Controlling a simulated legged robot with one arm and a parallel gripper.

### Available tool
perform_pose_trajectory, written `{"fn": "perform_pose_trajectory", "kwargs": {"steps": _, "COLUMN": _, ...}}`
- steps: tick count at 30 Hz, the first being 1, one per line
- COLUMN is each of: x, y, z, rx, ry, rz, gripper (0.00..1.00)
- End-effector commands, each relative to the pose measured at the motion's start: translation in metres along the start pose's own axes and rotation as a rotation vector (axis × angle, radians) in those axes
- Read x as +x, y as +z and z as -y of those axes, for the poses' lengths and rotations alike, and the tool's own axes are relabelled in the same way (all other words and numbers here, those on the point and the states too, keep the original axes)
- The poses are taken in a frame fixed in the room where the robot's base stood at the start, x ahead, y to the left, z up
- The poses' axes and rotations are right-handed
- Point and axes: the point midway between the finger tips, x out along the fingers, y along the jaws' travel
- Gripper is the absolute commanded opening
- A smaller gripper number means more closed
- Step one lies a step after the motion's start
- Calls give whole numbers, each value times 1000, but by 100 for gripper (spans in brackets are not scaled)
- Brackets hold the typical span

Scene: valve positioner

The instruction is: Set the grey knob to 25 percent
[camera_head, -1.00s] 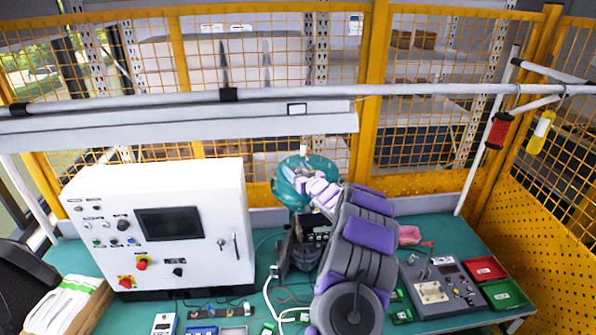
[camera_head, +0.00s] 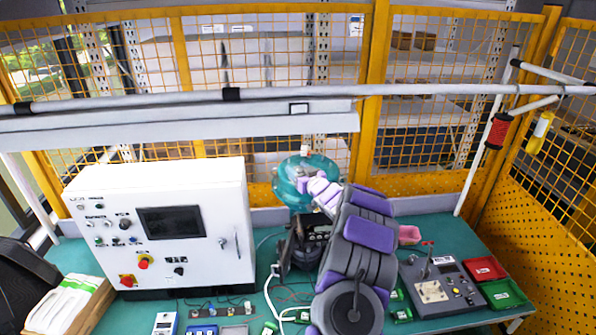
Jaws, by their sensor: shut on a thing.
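The valve unit stands at the back of the bench, with a round teal housing (camera_head: 292,190) on top and a dark body (camera_head: 303,252) below. My arm reaches up to it from the front. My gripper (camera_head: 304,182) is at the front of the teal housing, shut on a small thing. The wrist and fingers hide most of what it holds. I cannot make out the grey knob or its scale, so its setting cannot be read. My forearm also covers the right part of the valve unit.
A white control cabinet (camera_head: 165,225) with a dark screen stands close on the left. A grey control box (camera_head: 440,285) with a lever is at the right, beside red (camera_head: 485,268) and green (camera_head: 504,294) bins. A white rail (camera_head: 420,90) and yellow mesh fence lie behind.

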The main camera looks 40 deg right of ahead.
Motion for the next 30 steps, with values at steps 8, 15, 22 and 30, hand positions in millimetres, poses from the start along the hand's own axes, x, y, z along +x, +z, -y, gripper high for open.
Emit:
{"fn": "perform_pose_trajectory", "kwargs": {"steps": 8, "x": 0, "y": 0, "z": -1, "rx": -1, "ry": 2, "rz": 0, "gripper": 23}}
{"fn": "perform_pose_trajectory", "kwargs": {"steps": 15, "x": 0, "y": 0, "z": -1, "rx": -1, "ry": 2, "rz": -1, "gripper": 23}}
{"fn": "perform_pose_trajectory", "kwargs": {"steps": 22, "x": 0, "y": -1, "z": -1, "rx": -1, "ry": 2, "rz": -1, "gripper": 23}}
{"fn": "perform_pose_trajectory", "kwargs": {"steps": 30, "x": -1, "y": -1, "z": -1, "rx": 0, "ry": 1, "rz": -1, "gripper": 73}}
